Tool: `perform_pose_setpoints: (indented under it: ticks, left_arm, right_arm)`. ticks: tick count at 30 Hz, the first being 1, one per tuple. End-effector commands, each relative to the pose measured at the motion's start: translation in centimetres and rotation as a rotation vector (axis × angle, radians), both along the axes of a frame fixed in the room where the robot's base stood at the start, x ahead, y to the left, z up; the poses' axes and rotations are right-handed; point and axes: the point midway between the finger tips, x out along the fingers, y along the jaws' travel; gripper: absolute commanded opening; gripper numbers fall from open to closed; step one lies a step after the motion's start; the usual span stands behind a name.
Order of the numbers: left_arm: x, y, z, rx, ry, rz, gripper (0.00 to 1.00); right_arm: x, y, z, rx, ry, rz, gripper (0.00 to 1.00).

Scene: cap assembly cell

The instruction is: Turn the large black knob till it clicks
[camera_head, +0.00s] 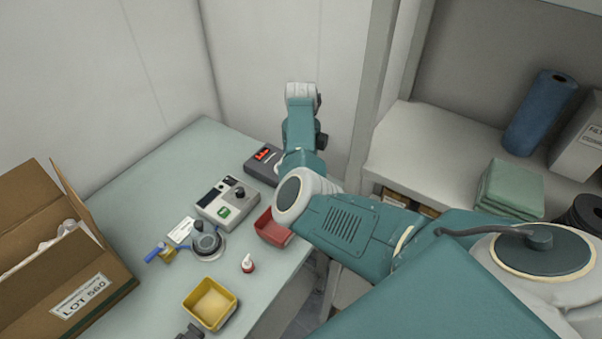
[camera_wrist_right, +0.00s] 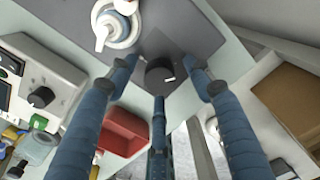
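The large black knob (camera_wrist_right: 160,72) with a white mark sits on a dark grey panel (camera_wrist_right: 185,25) in the right wrist view. My right gripper (camera_wrist_right: 162,78) is open, its blue fingers spread around the knob; I see gaps at its sides, and contact cannot be judged. In the head view the dark grey unit (camera_head: 262,166) with a red display is partly behind my right arm, which hides the knob; the right fingers cannot be made out there.
A yellow tray (camera_head: 209,303), a small bottle (camera_head: 248,264) and a carton (camera_head: 60,250) crowd the table.

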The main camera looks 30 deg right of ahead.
Motion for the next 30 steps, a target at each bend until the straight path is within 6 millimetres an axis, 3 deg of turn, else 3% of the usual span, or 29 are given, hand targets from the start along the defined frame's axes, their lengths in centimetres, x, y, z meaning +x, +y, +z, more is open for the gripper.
perform_pose_setpoints:
  ticks: [8,21,30]
  left_arm:
    - [-0.1,0.0,0.0,0.000,0.001,0.001,0.00]
    - [0.0,0.0,0.0,0.000,0.000,0.000,0.00]
    - [0.0,0.0,0.0,0.000,0.000,0.000,0.00]
  right_arm:
    - [0.0,0.1,1.1,0.001,0.000,0.000,0.51]
    - [0.0,0.1,9.7,0.001,-0.002,0.001,0.51]
    - [-0.1,0.1,12.0,0.000,0.000,0.000,0.51]
